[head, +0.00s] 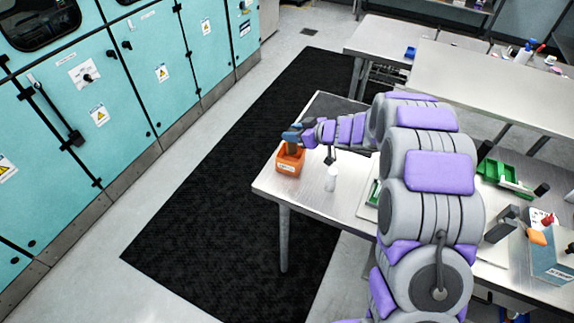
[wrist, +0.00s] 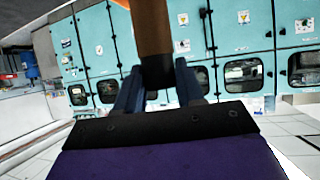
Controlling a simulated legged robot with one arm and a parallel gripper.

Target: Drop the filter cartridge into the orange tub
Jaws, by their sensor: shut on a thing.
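The filter cartridge is a brown cylinder with a dark end, seen close up in the wrist view (wrist: 152,28). My gripper (wrist: 158,75) is shut on its dark end, with one blue finger on each side. In the head view my gripper (head: 292,134) is over the orange tub (head: 288,166), which stands near the left corner of the metal table. The brown cartridge (head: 291,149) shows between the fingers and the tub's opening. Whether its lower end is inside the rim or just above it, I cannot tell. The tub's inside is hidden.
Green bins (head: 505,177) and a grey-blue box (head: 553,262) are farther right. The table's left edge (head: 266,200) is near the tub. My arm hides part of the table.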

